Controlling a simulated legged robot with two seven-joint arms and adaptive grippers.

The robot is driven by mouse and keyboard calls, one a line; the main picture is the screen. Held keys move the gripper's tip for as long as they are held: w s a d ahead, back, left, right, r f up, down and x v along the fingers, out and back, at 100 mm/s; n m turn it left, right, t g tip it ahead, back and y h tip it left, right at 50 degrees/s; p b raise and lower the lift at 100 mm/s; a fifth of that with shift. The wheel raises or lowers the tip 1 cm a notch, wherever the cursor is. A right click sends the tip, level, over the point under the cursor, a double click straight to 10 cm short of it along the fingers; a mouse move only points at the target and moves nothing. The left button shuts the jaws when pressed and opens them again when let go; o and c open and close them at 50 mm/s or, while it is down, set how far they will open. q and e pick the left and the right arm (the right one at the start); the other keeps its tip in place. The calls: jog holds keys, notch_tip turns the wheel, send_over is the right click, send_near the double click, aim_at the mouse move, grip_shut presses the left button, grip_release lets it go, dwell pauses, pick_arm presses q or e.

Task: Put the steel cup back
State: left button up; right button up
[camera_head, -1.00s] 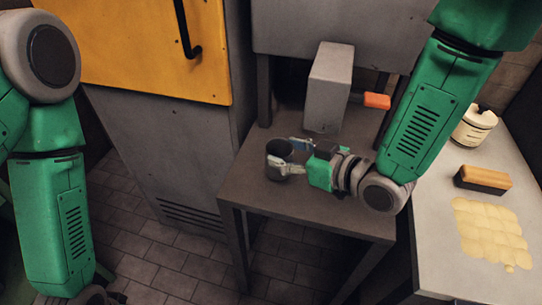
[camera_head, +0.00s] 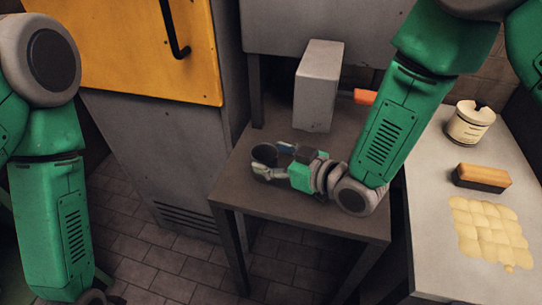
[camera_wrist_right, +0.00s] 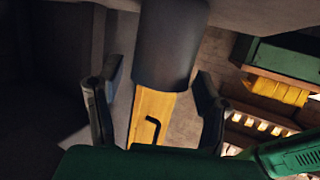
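The steel cup (camera_head: 264,154), dark grey, stands near the left edge of a small grey table (camera_head: 300,217). In the right wrist view, which is upside down, the cup (camera_wrist_right: 170,45) shows upright on a surface, in line with the space between the fingers. My right gripper (camera_head: 274,160) is at the cup, low over the table, one finger towards the far side and one on the near side. Its fingers (camera_wrist_right: 160,95) are spread, with a gap between the left finger and the cup. My left arm hangs at the left; its gripper is mostly out of frame.
A grey box (camera_head: 317,86) with an orange handle stands behind the cup. A yellow-doored cabinet (camera_head: 130,50) is at the left. The bench (camera_head: 428,225) at the right holds a jar (camera_head: 468,125), a brush (camera_head: 482,178) and a yellowish patch.

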jog(key=shift+a+r, duration=0.15)
jog(key=shift+a, duration=0.6)
jog(key=shift+s+r, duration=0.1)
jog(key=shift+s, duration=0.05)
jog(key=p+v, duration=0.1)
jog(key=v, duration=1)
jog(key=shift+s+d, duration=0.2)
jog(key=shift+d, duration=0.15)
